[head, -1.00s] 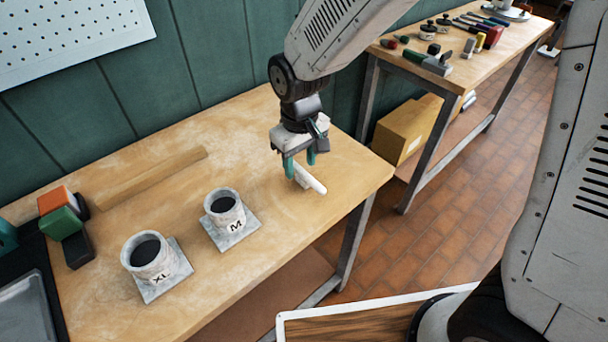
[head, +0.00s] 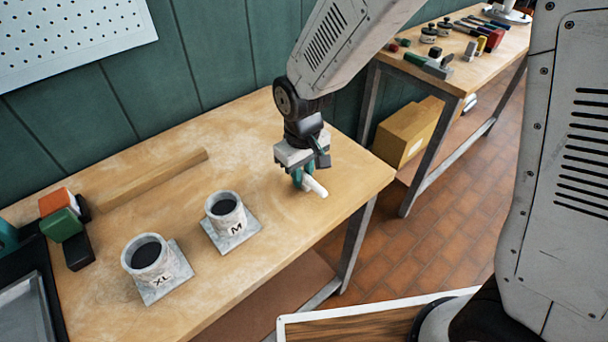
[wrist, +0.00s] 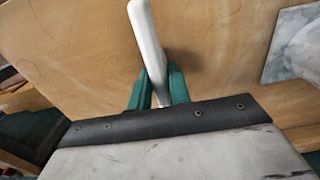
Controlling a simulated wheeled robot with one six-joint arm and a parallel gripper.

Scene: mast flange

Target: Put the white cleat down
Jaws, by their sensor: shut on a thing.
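The white cleat (head: 315,187) is a slim white bar at the right part of the wooden workbench (head: 270,235). My gripper (head: 303,180) is shut on it, with green fingers on either side. In the wrist view the cleat (wrist: 146,38) runs up and away from between the fingers (wrist: 158,92). The cleat is at or just above the bench top; I cannot tell whether it touches. Its near end is hidden between the fingers and behind the gripper body.
Two stone cups marked M (head: 225,208) and XL (head: 148,257) stand on square plates left of my gripper. A wooden bar (head: 150,180) lies at the back. Green, orange and black blocks (head: 62,224) sit at the left. Bench top around the cleat is clear; the right edge is near.

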